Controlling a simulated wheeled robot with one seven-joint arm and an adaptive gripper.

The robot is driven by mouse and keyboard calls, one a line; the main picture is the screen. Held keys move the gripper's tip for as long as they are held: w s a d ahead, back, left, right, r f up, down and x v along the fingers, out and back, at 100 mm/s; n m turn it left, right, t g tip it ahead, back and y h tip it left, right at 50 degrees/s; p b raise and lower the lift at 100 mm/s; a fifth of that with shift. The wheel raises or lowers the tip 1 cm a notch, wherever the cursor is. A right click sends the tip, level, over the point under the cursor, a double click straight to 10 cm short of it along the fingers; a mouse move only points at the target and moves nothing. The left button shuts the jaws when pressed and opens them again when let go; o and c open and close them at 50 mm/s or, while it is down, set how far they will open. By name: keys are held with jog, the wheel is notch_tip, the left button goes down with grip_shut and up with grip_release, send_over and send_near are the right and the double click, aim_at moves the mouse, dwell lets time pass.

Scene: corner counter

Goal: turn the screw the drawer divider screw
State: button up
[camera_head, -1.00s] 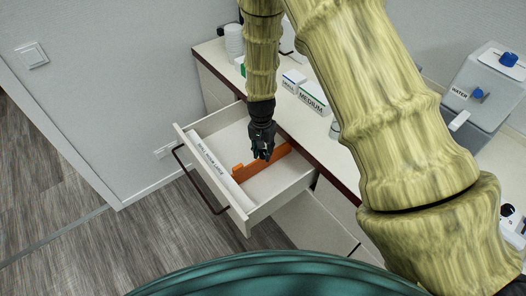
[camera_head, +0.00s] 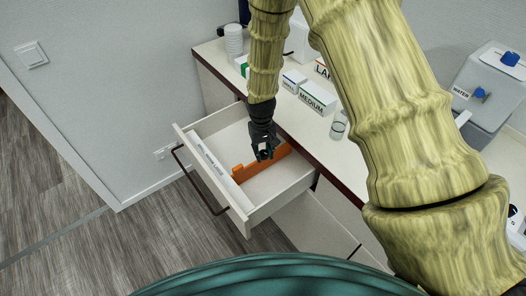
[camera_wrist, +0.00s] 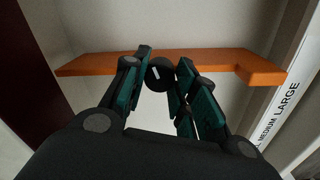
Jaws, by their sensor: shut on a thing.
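The orange drawer divider (camera_head: 262,172) spans the open drawer (camera_head: 286,196). It also crosses the wrist view (camera_wrist: 95,64) as an orange bar with a step at its right end. The divider screw (camera_wrist: 160,73) is a round black head with a short white mark, against the bar in the wrist view. My gripper (camera_head: 264,155) is down in the drawer at the divider. In the wrist view its teal-padded fingers (camera_wrist: 163,66) stand on both sides of the screw, shut on it. The screw is hidden behind my gripper in the head view.
A white strip labelled with sizes (camera_head: 208,157) lines the drawer front. The drawer walls stand close around my gripper.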

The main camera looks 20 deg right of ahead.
aim_at(262, 153)
dwell(0.4)
jog(key=o, duration=1.1)
jog(key=shift+c, duration=0.2)
jog(key=shift+r, duration=0.1)
notch_tip(262, 153, up, 12)
jog(key=shift+a, duration=0.2)
